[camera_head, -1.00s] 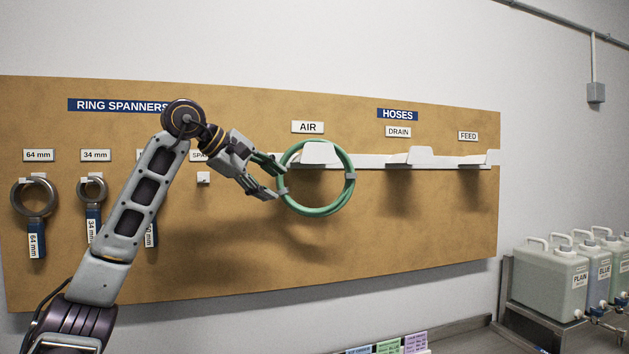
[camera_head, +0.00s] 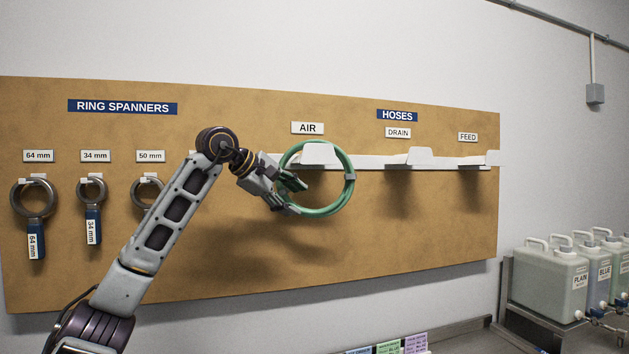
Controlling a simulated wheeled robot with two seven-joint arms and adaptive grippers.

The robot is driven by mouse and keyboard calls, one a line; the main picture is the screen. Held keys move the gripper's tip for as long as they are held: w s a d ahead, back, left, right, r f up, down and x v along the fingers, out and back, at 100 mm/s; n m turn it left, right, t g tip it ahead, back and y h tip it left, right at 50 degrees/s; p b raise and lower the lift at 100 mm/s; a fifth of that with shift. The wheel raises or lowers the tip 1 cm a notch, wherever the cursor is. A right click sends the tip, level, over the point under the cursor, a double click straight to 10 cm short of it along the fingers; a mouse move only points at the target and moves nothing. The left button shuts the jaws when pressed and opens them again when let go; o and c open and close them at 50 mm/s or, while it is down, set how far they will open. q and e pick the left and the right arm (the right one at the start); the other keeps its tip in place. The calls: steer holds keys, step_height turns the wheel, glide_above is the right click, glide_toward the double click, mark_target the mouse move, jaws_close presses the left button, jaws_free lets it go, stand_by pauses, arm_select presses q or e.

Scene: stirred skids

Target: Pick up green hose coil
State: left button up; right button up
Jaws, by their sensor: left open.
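The green hose coil (camera_head: 345,200) hangs as a ring on the white hook under the AIR label (camera_head: 307,128). Grey bands wrap it at its sides. My left gripper (camera_head: 297,197) is at the left side of the coil, with its open fingers around or in front of the coil's left edge. Part of that edge is hidden by the fingers, and I cannot tell whether they touch it. My right gripper is not in view.
The white hose rail (camera_head: 375,161) has empty hooks under DRAIN (camera_head: 409,157) and FEED (camera_head: 476,159). Ring spanners (camera_head: 34,199) hang at the left of the brown board (camera_head: 250,285). Several jugs (camera_head: 552,282) stand at the lower right. The board below the coil is clear.

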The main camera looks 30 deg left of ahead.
mark_target(306, 208)
arm_select(q)
steer(key=shift+w+f, duration=0.25)
steer(key=shift+w, duration=0.1)
steer(key=shift+d, duration=0.1)
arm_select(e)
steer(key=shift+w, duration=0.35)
arm_select(q)
steer(key=shift+x, duration=2.6)
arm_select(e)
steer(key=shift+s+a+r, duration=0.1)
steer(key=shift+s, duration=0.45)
arm_select(q)
steer(key=shift+s+f, duration=0.1)
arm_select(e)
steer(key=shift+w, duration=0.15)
arm_select(q)
steer(key=c, duration=1.1)
jaws_close()
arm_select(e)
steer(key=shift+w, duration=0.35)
